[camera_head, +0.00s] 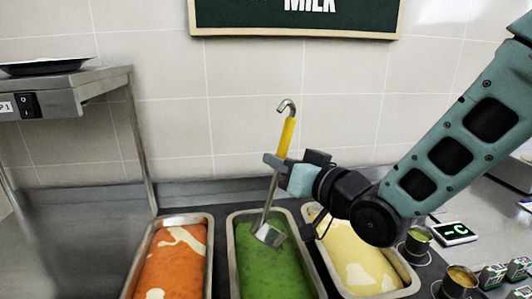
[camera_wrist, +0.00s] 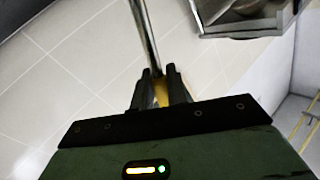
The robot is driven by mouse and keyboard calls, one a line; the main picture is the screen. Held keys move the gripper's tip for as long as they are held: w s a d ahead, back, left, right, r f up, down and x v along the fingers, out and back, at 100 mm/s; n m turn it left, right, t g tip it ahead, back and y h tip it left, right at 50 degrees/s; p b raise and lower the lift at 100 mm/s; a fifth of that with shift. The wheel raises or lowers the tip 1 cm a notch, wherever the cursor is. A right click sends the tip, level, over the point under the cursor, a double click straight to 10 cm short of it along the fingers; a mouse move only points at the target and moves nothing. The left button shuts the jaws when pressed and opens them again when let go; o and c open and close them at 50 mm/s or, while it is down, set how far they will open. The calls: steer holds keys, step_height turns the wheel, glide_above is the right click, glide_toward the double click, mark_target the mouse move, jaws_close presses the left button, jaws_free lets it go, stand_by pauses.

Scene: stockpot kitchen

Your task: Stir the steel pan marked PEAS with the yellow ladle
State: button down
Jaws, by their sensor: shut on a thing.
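The yellow ladle (camera_head: 287,137) is steel with a yellow grip and a hooked top. My gripper (camera_head: 279,166) is shut on it below the upper part of the yellow grip, and the ladle leans slightly, hook up and bowl down. In the wrist view, the ladle (camera_wrist: 145,38) runs up between the fingers of my gripper (camera_wrist: 160,85). Its bowl (camera_head: 268,236) shows over the green contents of the middle steel pan (camera_head: 233,250); I cannot tell whether it touches them. No PEAS marking is readable, so I cannot confirm which pan bears it.
A pan of orange food (camera_head: 170,265) stands left of the green one, and a pan of pale yellow food (camera_head: 360,265) right. Small tins (camera_head: 418,240) and a digital display (camera_head: 454,232) lie farther right. A steel shelf (camera_head: 70,85) stands at left. A tiled wall is behind.

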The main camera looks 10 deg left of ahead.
steer(key=w+d+f+m+p, duration=0.3)
steer(key=w+d+f+m, duration=0.6)
steer(key=w+d+m, duration=0.1)
steer(key=shift+w+d+f+m, duration=0.4)
steer(key=shift+w+m, duration=0.5)
steer(key=shift+m, duration=0.5)
steer(key=shift+f, duration=0.1)
stand_by(0.9)
